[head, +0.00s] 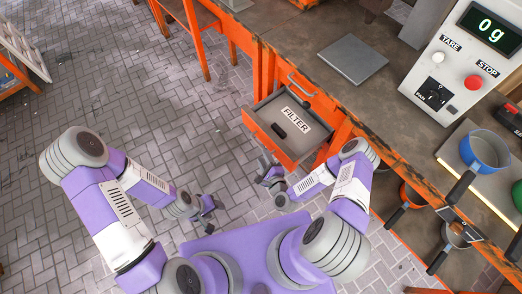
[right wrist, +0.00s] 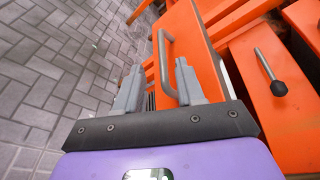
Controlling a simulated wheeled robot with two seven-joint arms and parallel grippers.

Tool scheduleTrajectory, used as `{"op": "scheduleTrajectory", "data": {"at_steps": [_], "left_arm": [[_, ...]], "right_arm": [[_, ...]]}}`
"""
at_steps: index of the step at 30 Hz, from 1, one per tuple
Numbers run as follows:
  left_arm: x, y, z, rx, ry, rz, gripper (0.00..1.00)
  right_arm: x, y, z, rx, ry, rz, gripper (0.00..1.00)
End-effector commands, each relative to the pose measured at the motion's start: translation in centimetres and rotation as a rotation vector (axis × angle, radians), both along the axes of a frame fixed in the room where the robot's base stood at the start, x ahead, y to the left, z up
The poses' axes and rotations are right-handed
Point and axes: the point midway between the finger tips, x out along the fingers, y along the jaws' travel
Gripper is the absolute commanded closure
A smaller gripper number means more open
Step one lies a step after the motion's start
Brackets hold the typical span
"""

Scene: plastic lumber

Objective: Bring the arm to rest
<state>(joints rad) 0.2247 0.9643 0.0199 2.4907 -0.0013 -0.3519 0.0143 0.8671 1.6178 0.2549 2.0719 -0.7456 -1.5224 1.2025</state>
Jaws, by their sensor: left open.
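My left gripper (head: 207,205) hangs open and empty over the paved floor, at the end of the bent left arm. My right gripper (head: 268,168) is beside the orange front of the open drawer (head: 262,131), close to it. In the right wrist view my right gripper (right wrist: 160,66) has its two grey fingers apart. A grey bar handle (right wrist: 164,48) on an orange front shows between and beyond the fingertips. I cannot tell whether the fingers touch it. The drawer holds a label reading FILTER and a small dark object (head: 279,130).
The orange-framed workbench (head: 400,125) runs along the right, with a grey plate (head: 352,60), a scale reading 0 g (head: 460,60) and a blue pan (head: 485,150). Several pans hang at its front edge. The floor (head: 120,80) at left is clear.

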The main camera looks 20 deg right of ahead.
Motion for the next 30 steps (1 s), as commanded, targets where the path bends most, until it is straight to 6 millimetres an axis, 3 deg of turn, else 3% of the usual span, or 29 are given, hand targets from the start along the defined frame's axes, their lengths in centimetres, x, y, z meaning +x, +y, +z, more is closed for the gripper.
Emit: {"op": "scheduleTrajectory", "data": {"at_steps": [5,23,26,30], "left_arm": [[0.0,0.0,0.3,0.000,0.000,0.000,0.46],[0.0,0.0,0.3,0.000,0.000,0.000,0.46],[0.0,0.0,0.5,0.000,0.000,0.000,0.46],[0.0,0.0,1.1,0.000,0.000,0.000,0.46]], "right_arm": [[-1.1,-0.1,0.3,0.001,0.000,0.000,0.62],[-1.1,0.1,0.3,-0.019,0.010,0.021,0.62],[-1.1,1.1,0.2,-0.112,0.061,0.115,0.62],[-2.5,3.3,0.1,-0.388,0.202,0.406,0.62]]}}
